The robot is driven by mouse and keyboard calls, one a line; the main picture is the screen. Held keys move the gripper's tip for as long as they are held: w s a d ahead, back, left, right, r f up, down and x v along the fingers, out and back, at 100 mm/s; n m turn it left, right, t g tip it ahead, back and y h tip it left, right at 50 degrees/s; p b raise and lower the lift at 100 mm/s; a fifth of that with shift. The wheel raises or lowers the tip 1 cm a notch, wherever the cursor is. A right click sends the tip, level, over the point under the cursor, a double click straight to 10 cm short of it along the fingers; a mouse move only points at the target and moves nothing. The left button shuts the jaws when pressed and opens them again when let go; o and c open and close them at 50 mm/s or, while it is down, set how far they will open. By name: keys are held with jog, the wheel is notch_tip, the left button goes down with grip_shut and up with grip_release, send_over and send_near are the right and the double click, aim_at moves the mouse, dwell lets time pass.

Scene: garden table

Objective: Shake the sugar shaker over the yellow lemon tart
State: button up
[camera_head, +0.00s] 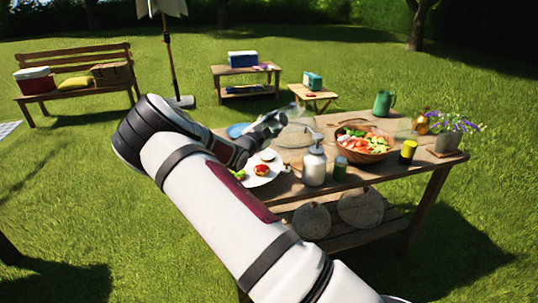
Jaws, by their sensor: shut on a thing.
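My gripper (272,122) is at the far end of my arm, above the back left part of the wooden table (385,178). It is shut on a small greyish thing, too small and blended with the fingers to identify surely as the sugar shaker. Just below and in front of it is a white plate (257,180), partly hidden by my arm. The plate bears a red-topped tart (262,170), a pale-topped tart (268,154) and a green-topped tart (239,174). I cannot make out a clearly yellow lemon tart.
A silver pump bottle (314,167) and a dark green jar (340,168) stand right of the plate. A clear dome (295,135) is close to my gripper.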

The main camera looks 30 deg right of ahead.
jog(key=m+p, duration=0.1)
jog(key=m, duration=0.2)
jog(key=r+m+p, duration=0.1)
jog(key=m+p, duration=0.1)
jog(key=m, duration=0.2)
jog(key=shift+s+r, duration=0.1)
jog(key=shift+r, duration=0.1)
jog(key=m+p, duration=0.1)
jog(key=m, duration=0.2)
jog(key=r+m+p, duration=0.1)
jog(key=m, duration=0.1)
jog(key=shift+m, duration=0.4)
jog(key=m+p, duration=0.1)
jog(key=m, duration=0.2)
jog(key=r+m+p, duration=0.1)
jog(key=m+p, duration=0.1)
jog(key=m, duration=0.2)
jog(key=shift+r, duration=0.1)
jog(key=m, duration=0.2)
jog(key=m+p, duration=0.1)
jog(key=m, duration=0.1)
jog(key=shift+r+p, duration=0.3)
jog(key=shift+m, duration=0.5)
